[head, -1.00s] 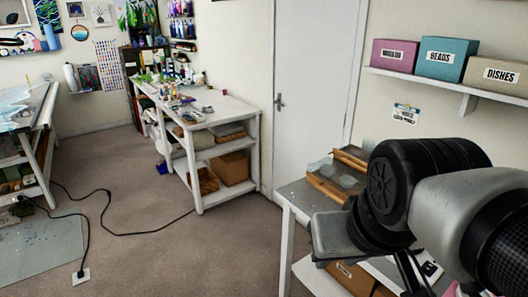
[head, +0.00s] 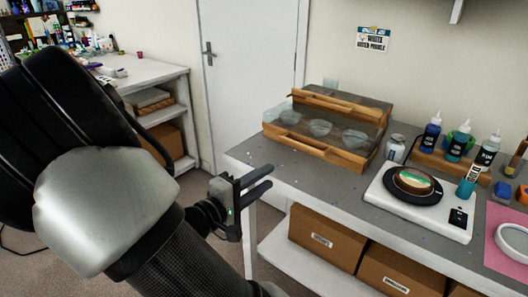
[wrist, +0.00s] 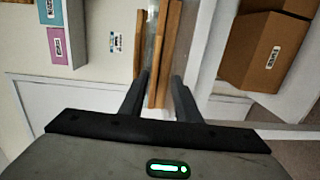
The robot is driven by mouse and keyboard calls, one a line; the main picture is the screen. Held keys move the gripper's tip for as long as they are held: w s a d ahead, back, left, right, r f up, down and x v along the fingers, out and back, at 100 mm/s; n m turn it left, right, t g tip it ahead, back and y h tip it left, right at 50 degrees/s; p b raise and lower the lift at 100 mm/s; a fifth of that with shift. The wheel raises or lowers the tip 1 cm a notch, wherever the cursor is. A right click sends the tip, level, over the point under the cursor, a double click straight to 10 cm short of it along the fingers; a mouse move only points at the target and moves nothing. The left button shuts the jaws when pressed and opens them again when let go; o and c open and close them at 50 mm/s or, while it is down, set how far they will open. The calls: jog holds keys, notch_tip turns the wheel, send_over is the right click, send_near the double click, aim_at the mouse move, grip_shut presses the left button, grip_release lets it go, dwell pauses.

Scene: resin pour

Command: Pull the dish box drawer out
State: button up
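The dish box (head: 374,142) is a wooden box with clear panes on the grey worktop. Its low wooden front (head: 312,149) has a notch-like handle, and several clear glass bowls (head: 320,128) show behind it. I cannot tell how far the drawer stands out. My gripper (head: 272,177) is open and empty, left of and in front of the box, near the table's front left corner. In the wrist view my two fingers (wrist: 160,78) are apart, with the box's wooden strips (wrist: 172,50) showing beyond and between them. I see no contact.
Right of the box on the worktop (head: 262,158) stand a glass jar (head: 395,148), a white scale (head: 418,204) with a round piece, and dye bottles (head: 431,136). Cardboard boxes (head: 326,238) fill the shelf below. A white door (head: 247,70) stands behind at left.

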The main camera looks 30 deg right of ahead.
jog(key=w+t, duration=0.1)
jog(key=b, duration=0.3)
send_near(300, 146)
jog(key=shift+n, duration=0.3)
jog(key=x, duration=0.7)
jog(key=shift+w+d, duration=0.1)
jog(key=shift+d, duration=0.3)
grip_shut()
